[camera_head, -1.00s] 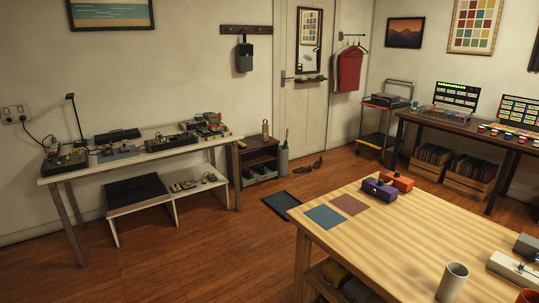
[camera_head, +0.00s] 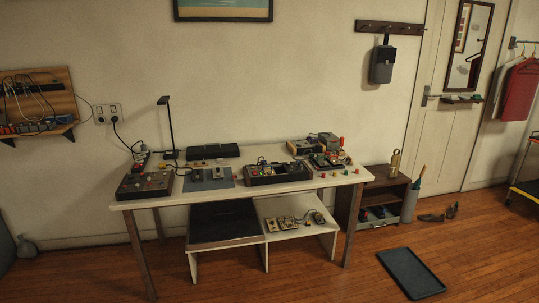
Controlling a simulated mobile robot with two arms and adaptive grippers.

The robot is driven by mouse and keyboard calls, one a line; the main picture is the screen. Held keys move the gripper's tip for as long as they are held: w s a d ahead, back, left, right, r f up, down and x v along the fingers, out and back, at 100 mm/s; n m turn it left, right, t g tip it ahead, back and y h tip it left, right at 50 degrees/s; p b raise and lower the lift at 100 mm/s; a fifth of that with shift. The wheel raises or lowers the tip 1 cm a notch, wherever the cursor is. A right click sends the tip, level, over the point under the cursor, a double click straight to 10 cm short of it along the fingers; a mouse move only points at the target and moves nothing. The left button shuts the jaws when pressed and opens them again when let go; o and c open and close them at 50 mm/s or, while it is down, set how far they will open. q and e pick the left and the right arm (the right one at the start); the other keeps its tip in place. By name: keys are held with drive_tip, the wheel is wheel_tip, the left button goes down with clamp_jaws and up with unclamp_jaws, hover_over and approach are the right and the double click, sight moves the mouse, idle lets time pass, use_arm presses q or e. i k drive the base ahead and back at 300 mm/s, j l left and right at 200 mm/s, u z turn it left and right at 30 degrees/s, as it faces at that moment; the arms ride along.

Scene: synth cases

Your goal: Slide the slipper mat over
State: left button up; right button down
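The slipper mat looks to be the dark blue-grey rectangular tray-like mat (camera_head: 411,273) with a raised rim. It lies flat on the wooden floor at the lower right, in front of the small shoe cabinet. Nothing lies on it. A pair of dark shoes (camera_head: 438,215) stands on the floor behind it, near the door, apart from the mat. Neither of my grippers shows in the view.
A white-topped workbench (camera_head: 300,184) with electronic devices stands against the wall, a low white shelf (camera_head: 301,232) under it. The small dark cabinet (camera_head: 384,183) and a grey umbrella holder (camera_head: 411,204) stand right of it. The floor around the mat is clear.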

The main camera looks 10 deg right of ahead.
sight(417, 280)
drive_tip(key=i+l+z, duration=0.15)
drive_tip(key=i+z, duration=0.2)
drive_tip(key=i, duration=0.2)
drive_tip(key=i+z, duration=0.35)
drive_tip(key=i, duration=0.15)
drive_tip(key=i+j+z, duration=0.15)
drive_tip(key=i+z, duration=0.2)
drive_tip(key=i, duration=0.2)
drive_tip(key=i+j+z, duration=0.35)
drive_tip(key=i, duration=0.15)
